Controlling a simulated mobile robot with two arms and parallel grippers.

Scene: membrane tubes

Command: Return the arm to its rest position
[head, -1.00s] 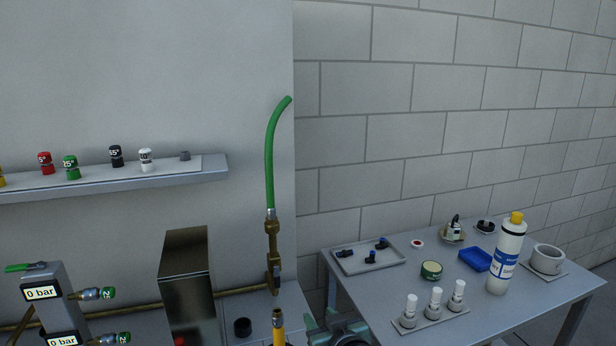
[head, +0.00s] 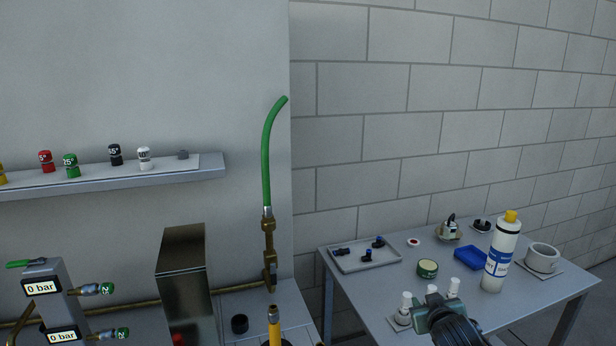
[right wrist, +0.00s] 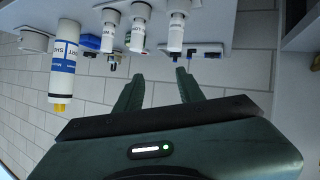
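My right gripper (head: 436,308) is at the bottom right of the head view, in front of the side table's near edge. It overlaps the row of white-capped vials in the picture. In the right wrist view its two dark green fingers (right wrist: 158,77) are spread apart with nothing between them. That view looks upside down, with the white vials (right wrist: 138,30) and the white bottle (right wrist: 65,60) beyond the fingers. My left gripper is not in the head view.
The side table (head: 385,290) holds a tray (head: 362,262) of black fittings, a blue tray (head: 469,257), a bottle (head: 502,252) and a mortar (head: 542,258). To the left stand a green hose (head: 267,150) on a brass valve, a metal box (head: 181,270) and a shelf (head: 205,174).

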